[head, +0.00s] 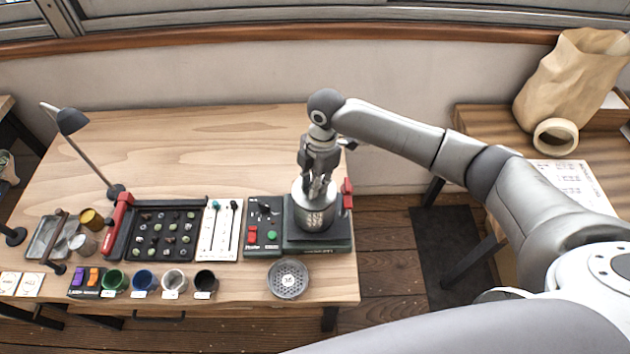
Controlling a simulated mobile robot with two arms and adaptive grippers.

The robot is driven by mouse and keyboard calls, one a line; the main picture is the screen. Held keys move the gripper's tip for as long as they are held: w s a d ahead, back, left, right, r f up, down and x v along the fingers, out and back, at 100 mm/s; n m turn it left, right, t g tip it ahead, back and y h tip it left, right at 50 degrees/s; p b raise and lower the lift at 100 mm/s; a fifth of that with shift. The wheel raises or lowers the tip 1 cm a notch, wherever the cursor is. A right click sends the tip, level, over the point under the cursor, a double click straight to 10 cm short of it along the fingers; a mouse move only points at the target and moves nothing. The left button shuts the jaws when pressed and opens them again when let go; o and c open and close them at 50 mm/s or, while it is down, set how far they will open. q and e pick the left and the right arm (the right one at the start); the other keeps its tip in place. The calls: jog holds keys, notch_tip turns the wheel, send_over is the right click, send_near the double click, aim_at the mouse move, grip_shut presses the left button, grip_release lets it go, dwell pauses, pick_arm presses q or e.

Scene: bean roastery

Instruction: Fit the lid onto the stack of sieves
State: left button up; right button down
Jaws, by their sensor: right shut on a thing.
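The stack of sieves (314,218) is a short silver cylinder on a dark shaker base with a control panel, near the table's right edge. My right gripper (317,190) points down over the stack from above. It is shut on the lid (299,187), which looks like a pale metal disc at the top of the stack. The fingers hide much of the lid, and I cannot tell whether it is seated or slightly above the rim. My left gripper is not in view.
A round perforated disc (288,279) lies at the table's front edge. Left of the shaker (264,236) are a white slider panel (220,230), a dark sample tray (160,234) and several coloured cups. A lamp (85,150) stands at left. The back of the table is clear.

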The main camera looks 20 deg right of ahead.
jog(key=shift+f+b, duration=0.3)
jog(key=shift+f, duration=0.35)
jog(key=c, duration=1.6)
grip_release()
jog(key=shift+c, duration=0.2)
jog(key=shift+r, duration=0.1)
jog(key=r+p, duration=0.5)
jog(key=shift+w+d+r+p, duration=0.1)
jog(key=shift+d+r+p, duration=0.25)
jog(key=shift+r+p, duration=0.05)
jog(key=r, duration=0.1)
jog(key=r+p, duration=0.1)
jog(key=r, duration=0.3)
jog(key=shift+w+d+p, duration=0.1)
jog(key=shift+d+p, duration=0.2)
jog(key=shift+p, duration=0.05)
